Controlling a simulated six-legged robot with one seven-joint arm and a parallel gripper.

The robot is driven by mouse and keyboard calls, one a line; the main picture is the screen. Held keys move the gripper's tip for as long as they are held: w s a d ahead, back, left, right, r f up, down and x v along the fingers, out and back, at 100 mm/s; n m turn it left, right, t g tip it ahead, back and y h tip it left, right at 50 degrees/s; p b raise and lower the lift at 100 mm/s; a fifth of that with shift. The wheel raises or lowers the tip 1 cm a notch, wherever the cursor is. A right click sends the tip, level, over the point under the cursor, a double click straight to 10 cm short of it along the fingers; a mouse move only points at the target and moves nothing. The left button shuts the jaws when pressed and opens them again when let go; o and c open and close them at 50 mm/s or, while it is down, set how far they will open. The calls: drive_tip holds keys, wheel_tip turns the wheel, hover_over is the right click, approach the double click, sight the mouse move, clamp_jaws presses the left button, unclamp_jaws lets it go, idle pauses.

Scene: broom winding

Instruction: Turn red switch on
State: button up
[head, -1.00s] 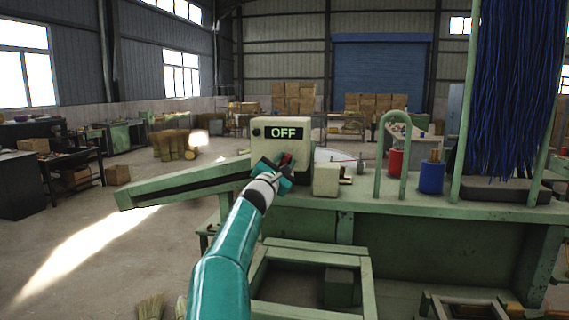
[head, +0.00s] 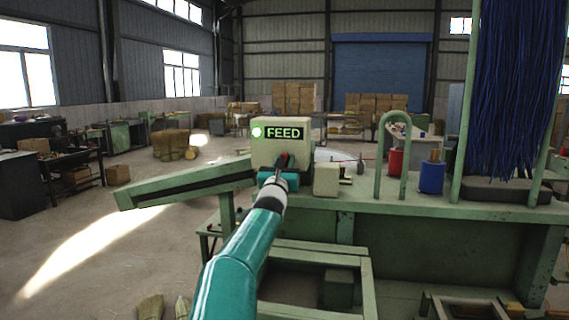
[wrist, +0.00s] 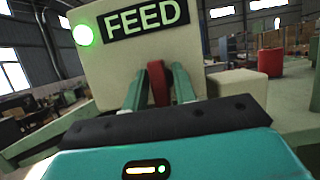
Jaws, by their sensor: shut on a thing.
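The beige control box (head: 288,127) stands on the green machine. Its display (head: 283,133) reads FEED in lit green letters, and the round lamp (head: 257,132) beside it glows green. The red switch (wrist: 157,82) is on the front of the box, below the display, and stands upright in the wrist view. My gripper (wrist: 158,88) has a finger on each side of the switch and is shut on it. In the head view my gripper (head: 283,165) partly hides the switch.
A small beige block (head: 326,179) sits right of the control box. Farther right are a green arch (head: 381,160), a red cylinder (head: 396,162), a blue cylinder (head: 431,177) and hanging blue bristles (head: 520,80). A green chute (head: 185,183) extends left.

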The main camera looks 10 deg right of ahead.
drive_tip(key=shift+f, duration=0.1)
drive_tip(key=o, duration=0.7)
drive_tip(key=shift+w, duration=0.1)
drive_tip(key=shift+a, duration=0.1)
drive_tip(key=v, duration=1.4)
